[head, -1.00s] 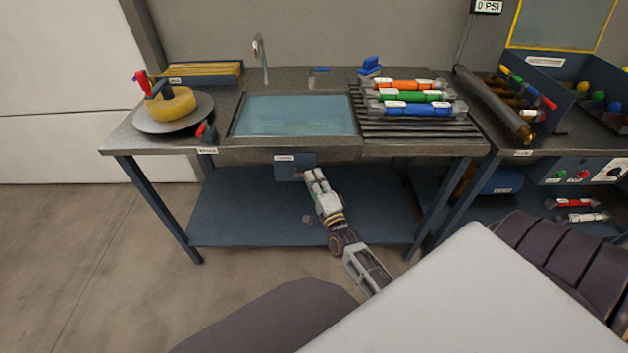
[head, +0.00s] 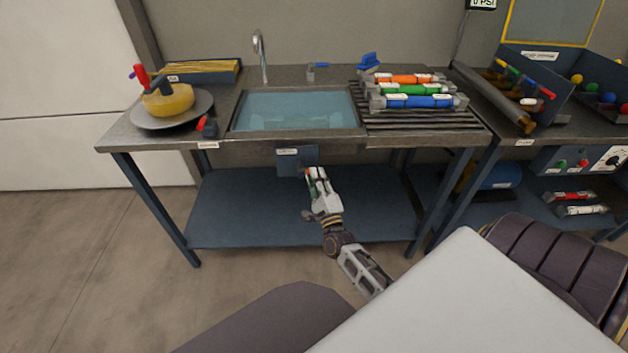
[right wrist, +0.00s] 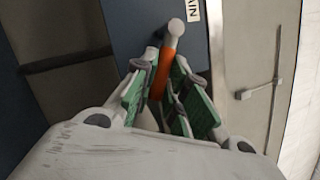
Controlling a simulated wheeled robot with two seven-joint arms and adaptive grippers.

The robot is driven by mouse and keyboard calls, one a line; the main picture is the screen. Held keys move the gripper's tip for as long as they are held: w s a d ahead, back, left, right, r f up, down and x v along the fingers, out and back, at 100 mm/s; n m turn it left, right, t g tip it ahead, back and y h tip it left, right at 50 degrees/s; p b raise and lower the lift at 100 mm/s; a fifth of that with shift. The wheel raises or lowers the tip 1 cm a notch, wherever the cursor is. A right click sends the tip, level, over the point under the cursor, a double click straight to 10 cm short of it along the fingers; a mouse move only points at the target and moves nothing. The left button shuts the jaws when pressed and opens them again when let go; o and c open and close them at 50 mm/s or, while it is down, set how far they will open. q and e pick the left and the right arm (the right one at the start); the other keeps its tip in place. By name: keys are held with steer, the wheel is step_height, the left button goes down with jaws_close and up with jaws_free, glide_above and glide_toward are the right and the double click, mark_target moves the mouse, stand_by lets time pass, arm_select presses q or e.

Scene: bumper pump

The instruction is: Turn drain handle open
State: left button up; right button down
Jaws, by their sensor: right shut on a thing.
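The drain handle (right wrist: 168,66) is an orange lever with a pale round end, on a dark blue panel (right wrist: 130,25) with a label reading "AIN" in the right wrist view. In the head view the panel (head: 298,158) hangs below the front edge of the sink (head: 295,108). My right gripper (right wrist: 168,85) is shut on the orange lever, with its green-padded fingers on both sides of it. In the head view my right gripper (head: 313,172) is in front of the panel and covers most of the handle. My left gripper does not show.
The sink holds bluish water. A faucet (head: 262,55) stands behind it. A yellow item lies on a round plate (head: 196,112) at the left. Several coloured cylinders lie on the ribbed drainboard (head: 420,122) at the right. A blue lower shelf (head: 250,215) lies under the bench.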

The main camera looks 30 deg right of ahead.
arm_select(q)
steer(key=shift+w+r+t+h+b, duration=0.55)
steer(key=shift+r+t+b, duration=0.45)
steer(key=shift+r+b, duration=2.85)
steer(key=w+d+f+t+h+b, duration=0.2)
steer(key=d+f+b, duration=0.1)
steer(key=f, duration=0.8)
steer(key=shift+b, duration=0.7)
arm_select(e)
steer(key=w+a+f+m+g+h, duration=0.1)
steer(key=m+h, duration=0.3)
steer(key=m, duration=0.5)
steer(key=w+a+f+m+g+h, duration=0.1)
steer(key=m+h, duration=0.4)
steer(key=m, duration=0.5)
steer(key=shift+w+a+f+g, duration=0.35)
steer(key=shift+a+f+g, duration=0.15)
steer(key=shift+a+g, duration=0.85)
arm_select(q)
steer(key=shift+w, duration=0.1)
arm_select(e)
steer(key=shift+d, duration=0.1)
steer(key=c, duration=1.4)
jaws_free()
steer(key=shift+c, duration=0.2)
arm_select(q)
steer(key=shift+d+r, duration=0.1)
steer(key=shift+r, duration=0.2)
arm_select(e)
steer(key=shift+d+r, duration=0.1)
